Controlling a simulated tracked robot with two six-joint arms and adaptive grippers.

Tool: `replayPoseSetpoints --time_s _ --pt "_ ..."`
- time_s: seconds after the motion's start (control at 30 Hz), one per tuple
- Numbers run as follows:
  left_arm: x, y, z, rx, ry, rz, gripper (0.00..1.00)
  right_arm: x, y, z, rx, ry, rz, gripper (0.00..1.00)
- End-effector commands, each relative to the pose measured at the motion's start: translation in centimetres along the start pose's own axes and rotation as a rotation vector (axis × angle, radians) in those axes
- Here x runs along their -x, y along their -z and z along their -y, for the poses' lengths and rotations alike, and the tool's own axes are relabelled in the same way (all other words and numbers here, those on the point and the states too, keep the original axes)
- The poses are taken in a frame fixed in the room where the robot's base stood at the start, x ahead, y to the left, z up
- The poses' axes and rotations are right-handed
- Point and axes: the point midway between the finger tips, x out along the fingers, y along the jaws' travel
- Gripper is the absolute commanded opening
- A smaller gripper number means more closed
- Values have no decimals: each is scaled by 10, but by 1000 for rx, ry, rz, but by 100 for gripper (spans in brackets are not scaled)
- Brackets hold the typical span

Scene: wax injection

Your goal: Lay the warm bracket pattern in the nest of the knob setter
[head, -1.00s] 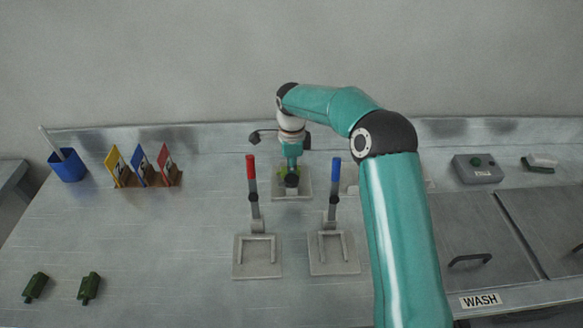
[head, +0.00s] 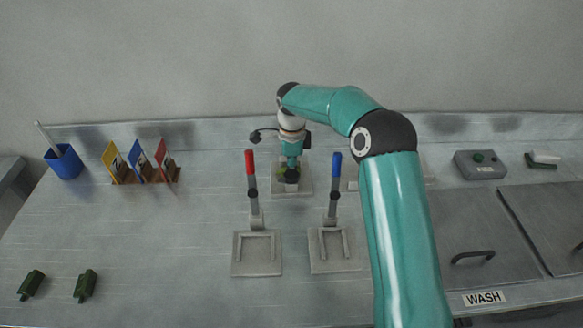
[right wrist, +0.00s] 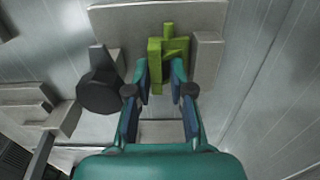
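The bracket pattern (right wrist: 155,66), bright yellow-green with a short stub, shows in the right wrist view over the pale plate of the knob setter (right wrist: 125,18). A pale block stands to its right and a black round part to its left. My right gripper (right wrist: 160,72) has its fingers on either side of the pattern. A gap shows between the right finger and the pattern's body; the left finger is close to or touching it. In the head view my right gripper (head: 291,176) is above the rear plate and mostly hides the pattern. Full seating is hidden. My left gripper is out of view.
Two plates with upright levers, red-topped (head: 251,185) and blue-topped (head: 334,185), stand in front of the setter. Two dark green patterns (head: 31,284) lie front left. Colored cards (head: 140,162) and a blue cup (head: 65,162) are back left. WASH lids (head: 480,240) are at right.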

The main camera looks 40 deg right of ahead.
Motion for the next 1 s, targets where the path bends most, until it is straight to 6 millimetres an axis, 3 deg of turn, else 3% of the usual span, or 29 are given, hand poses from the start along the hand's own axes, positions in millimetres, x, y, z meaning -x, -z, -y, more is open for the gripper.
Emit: replayPoseSetpoints --time_s 0.37,0.53,1.0 --pt "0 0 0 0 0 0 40 -5 -2 -8 5 -29 -3 41" --pt "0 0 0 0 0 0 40 4 -3 -7 5 -25 -2 41" --pt "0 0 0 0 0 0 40 91 -2 0 1 -8 2 41"
